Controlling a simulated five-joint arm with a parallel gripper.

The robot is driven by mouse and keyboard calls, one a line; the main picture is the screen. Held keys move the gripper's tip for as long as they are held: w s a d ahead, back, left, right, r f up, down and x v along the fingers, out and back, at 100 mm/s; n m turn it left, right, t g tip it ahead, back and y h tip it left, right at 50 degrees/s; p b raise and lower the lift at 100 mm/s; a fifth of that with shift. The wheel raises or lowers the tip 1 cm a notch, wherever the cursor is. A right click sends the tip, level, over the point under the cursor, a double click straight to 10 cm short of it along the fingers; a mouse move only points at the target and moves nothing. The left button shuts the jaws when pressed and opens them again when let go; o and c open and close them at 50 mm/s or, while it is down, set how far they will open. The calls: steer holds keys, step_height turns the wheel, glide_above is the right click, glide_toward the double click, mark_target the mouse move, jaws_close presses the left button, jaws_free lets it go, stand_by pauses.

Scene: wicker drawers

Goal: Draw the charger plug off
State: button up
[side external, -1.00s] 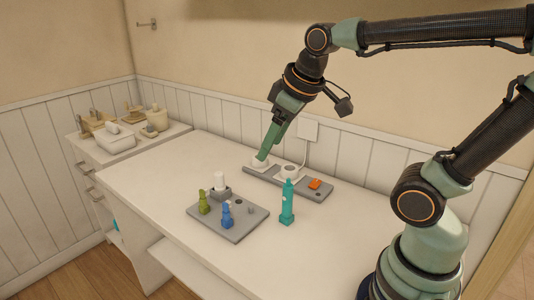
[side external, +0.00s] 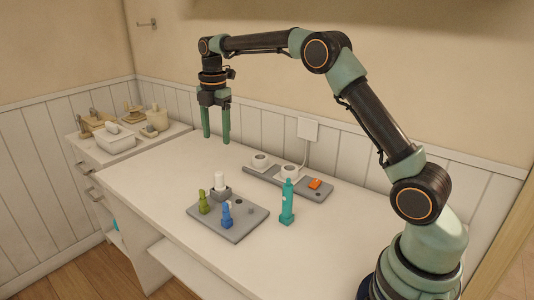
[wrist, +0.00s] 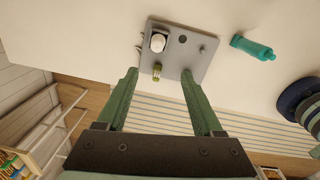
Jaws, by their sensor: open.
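A white upright piece (side external: 219,181) stands in a dark holder on a grey board; it also shows in the wrist view (wrist: 158,41). I cannot tell which white piece is the charger plug. My gripper (side external: 216,140) is open and empty, fingers pointing down, above the rear of the desk, left of the strip and apart from everything. In the wrist view its fingertips (wrist: 158,72) are spread.
The grey board (side external: 240,231) also bears a green piece (side external: 204,203) and a blue piece (side external: 227,215). The strip has an orange switch (side external: 315,184). A wall plate (side external: 308,129) has a cable. The desk's left part is clear.

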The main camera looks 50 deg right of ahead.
mark_target(219, 173)
steer(key=shift+n, duration=0.9)
steer(key=f, duration=0.5)
steer(key=w+f, duration=0.1)
steer(key=f, duration=0.8)
steer(key=shift+w+d+f, duration=0.2)
steer(key=shift+d+f, duration=0.15)
steer(key=shift+f, duration=0.05)
jaws_close()
steer(key=shift+r, duration=0.15)
